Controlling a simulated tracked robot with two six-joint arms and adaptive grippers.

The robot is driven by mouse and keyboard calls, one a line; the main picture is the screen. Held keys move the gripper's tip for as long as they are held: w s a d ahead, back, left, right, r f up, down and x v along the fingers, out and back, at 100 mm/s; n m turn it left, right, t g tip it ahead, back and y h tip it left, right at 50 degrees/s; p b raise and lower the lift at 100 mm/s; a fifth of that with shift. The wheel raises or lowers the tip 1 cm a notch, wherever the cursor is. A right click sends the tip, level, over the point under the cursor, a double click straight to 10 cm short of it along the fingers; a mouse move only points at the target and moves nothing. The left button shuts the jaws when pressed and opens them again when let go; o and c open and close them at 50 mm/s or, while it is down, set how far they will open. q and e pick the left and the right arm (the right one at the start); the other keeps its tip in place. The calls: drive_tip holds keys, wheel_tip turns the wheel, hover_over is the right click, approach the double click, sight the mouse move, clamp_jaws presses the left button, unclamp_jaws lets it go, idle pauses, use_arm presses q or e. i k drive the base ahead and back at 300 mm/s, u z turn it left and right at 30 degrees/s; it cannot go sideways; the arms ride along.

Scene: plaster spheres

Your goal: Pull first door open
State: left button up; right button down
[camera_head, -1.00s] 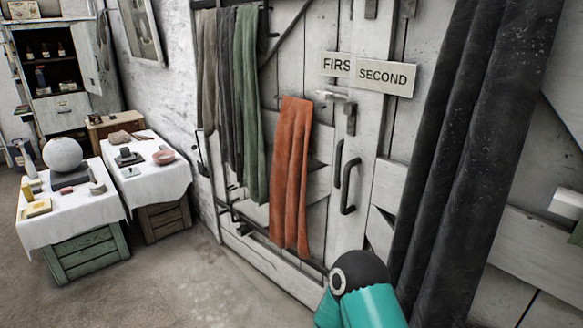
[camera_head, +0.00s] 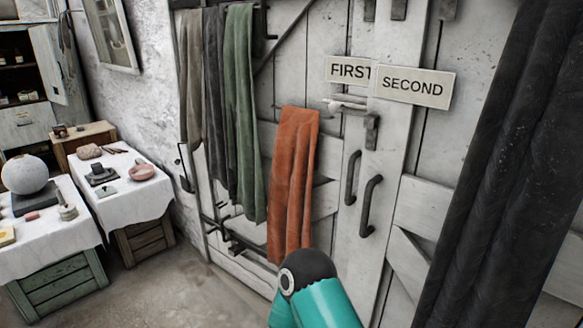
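The white plank door with the FIRST sign (camera_head: 349,70) stands ahead, right of centre, and looks shut. The SECOND sign (camera_head: 412,87) hangs just right of it and overlaps its edge. Two dark upright pull handles, a left one (camera_head: 351,178) and a right one (camera_head: 369,206), sit side by side below the signs. A pale latch bar (camera_head: 345,104) lies across the boards above them. A teal and black part of my arm shows at the bottom centre, below and left of the handles. Neither gripper is in view.
Grey, green and orange cloths (camera_head: 293,185) hang on the door's left part. A dark curtain (camera_head: 500,170) hangs at the right. Cloth-covered crates (camera_head: 130,195) with a plaster sphere (camera_head: 25,173) stand at the left. The floor (camera_head: 170,290) between is clear.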

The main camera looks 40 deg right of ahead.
sight(268, 154)
drive_tip(key=z, duration=0.45)
drive_tip(key=i, duration=1.45)
drive_tip(key=z, duration=0.7)
drive_tip(key=k, duration=0.7)
drive_tip(key=z, duration=0.25)
drive_tip(key=i, duration=0.75)
drive_tip(key=u, duration=0.15)
